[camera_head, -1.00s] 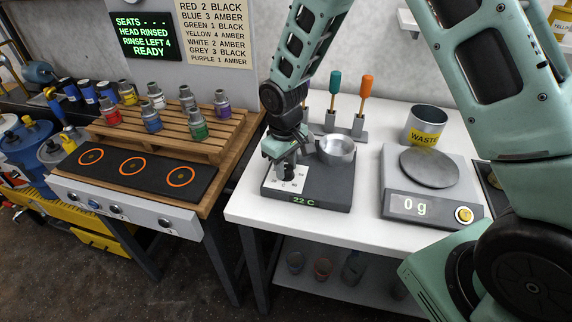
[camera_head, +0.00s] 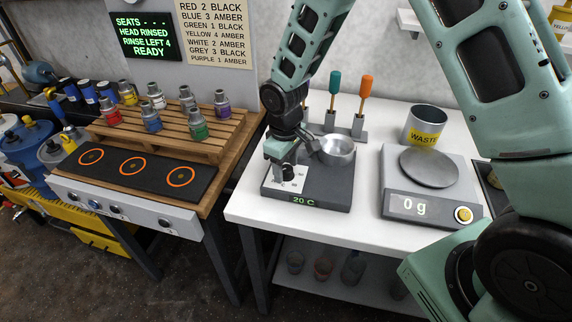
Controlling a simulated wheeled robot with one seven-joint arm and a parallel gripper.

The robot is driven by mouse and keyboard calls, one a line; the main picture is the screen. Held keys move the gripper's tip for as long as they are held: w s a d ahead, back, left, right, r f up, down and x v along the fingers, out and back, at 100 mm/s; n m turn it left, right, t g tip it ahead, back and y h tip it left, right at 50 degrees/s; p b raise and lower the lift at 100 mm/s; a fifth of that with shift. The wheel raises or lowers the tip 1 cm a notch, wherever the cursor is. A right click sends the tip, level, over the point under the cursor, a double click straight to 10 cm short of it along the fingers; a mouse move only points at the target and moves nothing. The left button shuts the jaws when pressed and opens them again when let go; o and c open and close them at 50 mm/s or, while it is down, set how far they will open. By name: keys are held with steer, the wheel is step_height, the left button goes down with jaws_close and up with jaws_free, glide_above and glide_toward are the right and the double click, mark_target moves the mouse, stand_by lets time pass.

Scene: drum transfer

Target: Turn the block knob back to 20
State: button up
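The dark block heater (camera_head: 325,192) stands on the white table, with a green display (camera_head: 304,200) that reads 20 C. Its dark block knob (camera_head: 288,173) sits on a white dial plate (camera_head: 296,186) at the heater's left side. My gripper (camera_head: 286,161) is right above the knob, pointing down. The fingers are small and partly hidden by the gripper body, so their gap and any contact with the knob cannot be made out. A metal bowl (camera_head: 337,151) sits on the heater, just right of my gripper.
A rack with a teal-handled tool (camera_head: 334,84) and an orange-handled tool (camera_head: 366,87) stands behind the heater. A scale (camera_head: 408,206) reading 0 g and a waste can (camera_head: 425,125) are to the right. My arm fills the right side. Bare table lies in front of the heater.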

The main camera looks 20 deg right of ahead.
mark_target(285, 170)
step_height(285, 170, up, 17)
steer(key=b, duration=0.2)
steer(key=shift+s+a+r, duration=0.2)
steer(key=shift+a, duration=0.05)
stand_by(0.3)
